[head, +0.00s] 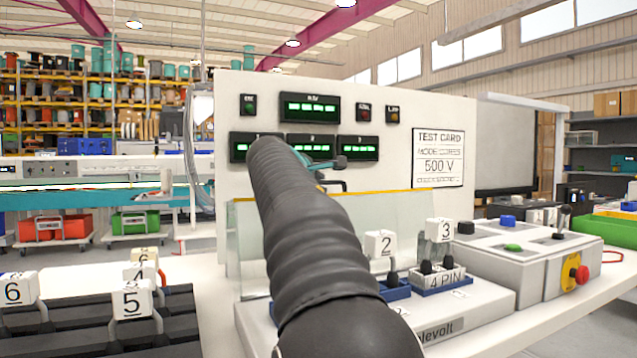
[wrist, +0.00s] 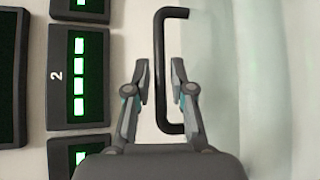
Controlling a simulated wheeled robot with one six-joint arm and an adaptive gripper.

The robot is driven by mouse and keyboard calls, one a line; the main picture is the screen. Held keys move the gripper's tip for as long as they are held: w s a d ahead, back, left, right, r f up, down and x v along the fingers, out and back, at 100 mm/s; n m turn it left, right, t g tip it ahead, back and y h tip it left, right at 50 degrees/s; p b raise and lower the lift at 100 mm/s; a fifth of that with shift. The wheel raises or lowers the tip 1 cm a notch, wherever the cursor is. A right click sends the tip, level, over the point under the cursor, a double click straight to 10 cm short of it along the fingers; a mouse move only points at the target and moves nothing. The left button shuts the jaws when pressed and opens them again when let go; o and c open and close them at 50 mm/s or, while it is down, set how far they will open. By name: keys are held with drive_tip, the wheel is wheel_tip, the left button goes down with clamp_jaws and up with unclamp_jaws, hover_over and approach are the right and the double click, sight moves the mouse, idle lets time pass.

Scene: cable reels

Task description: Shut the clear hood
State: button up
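The clear hood (head: 405,215) shows in the head view as a see-through pane with an orange edge, in front of the white test panel and behind the numbered blocks. My arm covers part of it, and I cannot tell its exact tilt. In the wrist view a black bar handle (wrist: 161,70) stands before the panel, next to a pale translucent sheet. My gripper (wrist: 160,65) is open, with one finger on each side of the handle and a visible gap on both sides. In the head view my gripper (head: 335,170) is partly hidden behind my arm.
The test panel (head: 235,100) has green displays. Blocks 2 (head: 380,243) and 3 (head: 440,231) stand in front of the hood. A grey control box (head: 530,250) with a red button is at the right. A dark rack (head: 60,320) with numbered blocks is at the left.

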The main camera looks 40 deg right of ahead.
drive_tip(key=shift+w+d+f, duration=0.1)
drive_tip(key=shift+w+d, duration=0.05)
drive_tip(key=shift+d, duration=0.15)
clamp_jaws()
